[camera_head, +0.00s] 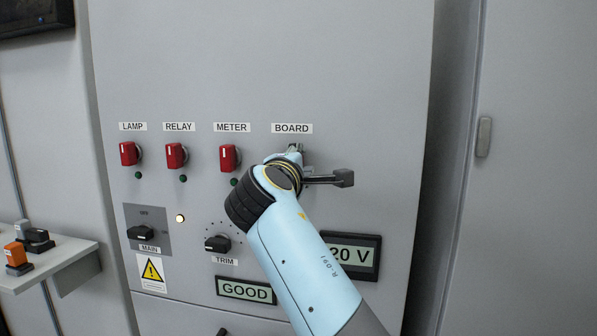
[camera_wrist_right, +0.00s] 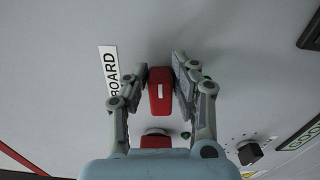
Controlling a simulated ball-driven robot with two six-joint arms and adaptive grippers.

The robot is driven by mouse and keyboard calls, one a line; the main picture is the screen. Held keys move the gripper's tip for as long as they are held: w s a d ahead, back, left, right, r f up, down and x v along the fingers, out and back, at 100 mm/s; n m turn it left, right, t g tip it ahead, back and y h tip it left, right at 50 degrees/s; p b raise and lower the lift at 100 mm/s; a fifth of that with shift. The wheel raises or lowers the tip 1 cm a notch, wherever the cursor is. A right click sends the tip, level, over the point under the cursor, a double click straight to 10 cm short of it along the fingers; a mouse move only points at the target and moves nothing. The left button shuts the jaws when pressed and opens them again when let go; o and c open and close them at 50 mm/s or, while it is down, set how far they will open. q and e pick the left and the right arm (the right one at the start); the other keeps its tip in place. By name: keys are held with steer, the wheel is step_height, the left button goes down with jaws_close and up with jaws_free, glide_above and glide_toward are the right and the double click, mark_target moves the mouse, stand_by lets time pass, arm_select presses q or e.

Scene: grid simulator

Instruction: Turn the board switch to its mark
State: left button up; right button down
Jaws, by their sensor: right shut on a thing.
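The board switch is a red knob (camera_wrist_right: 160,92) with a white line, in the right wrist view below the BOARD label (camera_head: 291,128) on the grey panel. My right gripper (camera_wrist_right: 160,70) has one finger on each side of the knob and is shut on it. The knob's long side lies sideways on the panel, unlike the upright neighbouring switches. In the head view my right gripper (camera_head: 295,150) hides the knob just under its label. I cannot make out the mark. My left gripper is out of view.
Red LAMP (camera_head: 130,153), RELAY (camera_head: 176,155) and METER (camera_head: 230,158) switches stand left of my right gripper. Below are the black MAIN switch (camera_head: 140,232), TRIM knob (camera_head: 217,243), GOOD display (camera_head: 245,290) and voltage display (camera_head: 355,256), partly covered by my arm. A shelf (camera_head: 60,262) is at left.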

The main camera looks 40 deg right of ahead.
mark_target(307, 122)
steer(key=shift+f+m+b, duration=0.25)
steer(key=shift+m+b, duration=0.05)
steer(key=shift+m, duration=0.2)
steer(key=c, duration=1.1)
jaws_free()
steer(key=shift+r, duration=0.1)
steer(key=o, duration=0.5)
steer(key=shift+m, duration=0.3)
steer(key=r, duration=0.5)
steer(key=d+r, duration=0.1)
steer(key=r, duration=0.1)
steer(key=shift+d+r, duration=0.1)
steer(key=shift+r, duration=0.2)
steer(key=shift+s+a+r, duration=0.1)
steer(key=shift+a+r, duration=0.3)
steer(key=shift+r, duration=0.25)
steer(key=shift+s+a+r, duration=0.1)
steer(key=shift+a+r, duration=0.3)
steer(key=shift+r, duration=0.2)
steer(key=c, duration=0.5)
steer(key=shift+w+a+r, duration=0.1)
steer(key=shift+w+a, duration=0.1)
steer(key=shift+w+d, duration=0.1)
steer(key=shift+d, duration=0.3)
